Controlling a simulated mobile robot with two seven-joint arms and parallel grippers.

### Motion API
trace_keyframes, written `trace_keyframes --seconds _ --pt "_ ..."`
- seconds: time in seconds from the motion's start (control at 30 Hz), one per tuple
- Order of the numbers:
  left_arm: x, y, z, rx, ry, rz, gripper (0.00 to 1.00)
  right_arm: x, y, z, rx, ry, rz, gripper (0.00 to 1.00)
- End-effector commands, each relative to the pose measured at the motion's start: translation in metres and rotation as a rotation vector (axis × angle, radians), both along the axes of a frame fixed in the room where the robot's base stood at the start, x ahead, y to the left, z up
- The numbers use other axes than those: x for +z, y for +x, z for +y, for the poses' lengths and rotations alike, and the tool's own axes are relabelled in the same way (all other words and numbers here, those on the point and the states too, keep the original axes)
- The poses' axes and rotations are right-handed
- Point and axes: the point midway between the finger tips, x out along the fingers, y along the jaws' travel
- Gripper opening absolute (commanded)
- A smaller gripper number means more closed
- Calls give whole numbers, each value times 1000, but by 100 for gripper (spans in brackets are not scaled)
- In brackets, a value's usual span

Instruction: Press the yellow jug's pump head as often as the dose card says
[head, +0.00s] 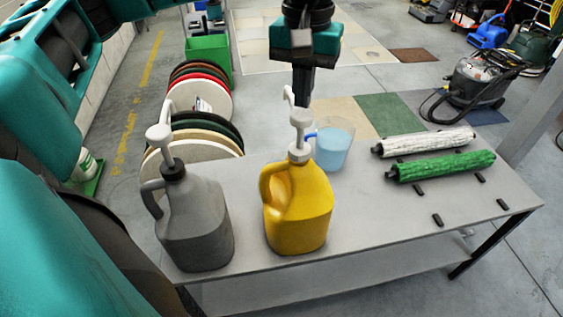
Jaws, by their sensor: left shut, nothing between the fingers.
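The yellow jug (299,208) stands upright on the grey table (400,225). My left gripper (302,98) points down, shut and empty, at the pump head. Its fingertips are partly behind the pump head, and I cannot tell whether they touch it. A grey jug (197,222) with a similar pump head (160,138) stands to the left. I cannot make out a dose card. My right gripper is not in view.
A clear jug of blue liquid (332,148) stands just behind the yellow jug. A white roller (428,142) and a green roller (443,166) lie at the right. Small black pegs sit near them. The table's front middle is clear.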

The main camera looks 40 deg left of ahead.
Motion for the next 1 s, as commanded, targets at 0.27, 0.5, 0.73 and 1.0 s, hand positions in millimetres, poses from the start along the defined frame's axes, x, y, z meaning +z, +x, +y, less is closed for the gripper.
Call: trace_keyframes --seconds 0.27,0.5,0.73,1.0 --pt "0 0 0 0 0 0 0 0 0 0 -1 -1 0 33" --pt "-2 0 0 0 0 0 0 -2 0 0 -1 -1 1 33" --pt "-13 0 0 0 0 1 0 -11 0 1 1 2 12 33" --pt "-26 0 0 0 0 1 0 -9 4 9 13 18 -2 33"
